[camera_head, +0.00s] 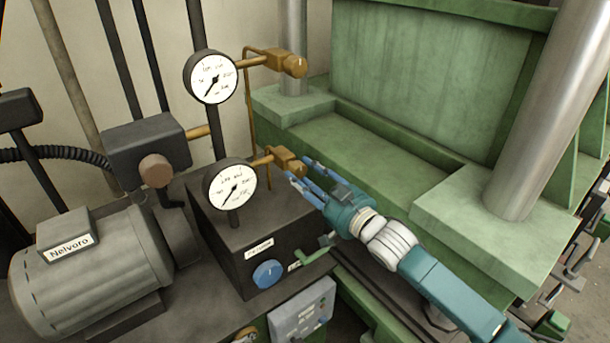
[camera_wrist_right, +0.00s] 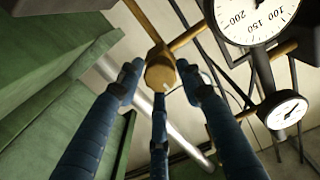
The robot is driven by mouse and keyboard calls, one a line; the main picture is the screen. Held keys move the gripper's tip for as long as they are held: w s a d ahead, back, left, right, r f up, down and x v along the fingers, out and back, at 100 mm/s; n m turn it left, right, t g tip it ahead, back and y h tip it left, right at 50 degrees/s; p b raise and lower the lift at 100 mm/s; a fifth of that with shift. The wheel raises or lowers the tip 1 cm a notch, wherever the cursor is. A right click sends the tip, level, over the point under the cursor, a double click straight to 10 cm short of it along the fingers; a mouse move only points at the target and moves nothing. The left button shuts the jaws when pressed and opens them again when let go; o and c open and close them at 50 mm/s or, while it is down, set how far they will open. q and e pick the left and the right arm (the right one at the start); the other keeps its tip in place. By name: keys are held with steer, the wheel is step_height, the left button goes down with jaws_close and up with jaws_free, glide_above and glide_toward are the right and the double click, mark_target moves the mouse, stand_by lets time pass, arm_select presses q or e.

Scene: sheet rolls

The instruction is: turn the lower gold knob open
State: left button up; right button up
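The lower gold knob (camera_head: 290,161) sits on a gold pipe fitting to the right of the lower gauge (camera_head: 230,185) in the head view. In the right wrist view the knob (camera_wrist_right: 160,74) is near the top centre, its round face toward the camera. My right gripper (camera_head: 299,171) comes from the right, its blue fingers pointing at the knob. In the wrist view the fingers (camera_wrist_right: 159,80) are spread, one on each side of the knob and a third below it. I cannot tell whether any finger touches it. My left gripper is out of view.
An upper gold knob (camera_head: 295,66) and upper gauge (camera_head: 212,77) stand above. A green press frame (camera_head: 390,150) lies close to my right arm. A dark box with a blue dial (camera_head: 268,273) and a green lever (camera_head: 308,256) is below; a motor (camera_head: 90,270) stands left.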

steer(key=c, duration=0.5)
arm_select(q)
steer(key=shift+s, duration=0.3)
arm_select(e)
steer(key=shift+c, duration=0.2)
steer(key=shift+n, duration=0.3)
steer(key=n, duration=0.2)
steer(key=shift+n, duration=0.4)
steer(key=n, duration=0.4)
steer(key=shift+n, duration=0.3)
steer(key=n, duration=0.5)
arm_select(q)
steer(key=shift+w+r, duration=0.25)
arm_select(e)
steer(key=shift+n, duration=2.4)
steer(key=shift+f, duration=0.1)
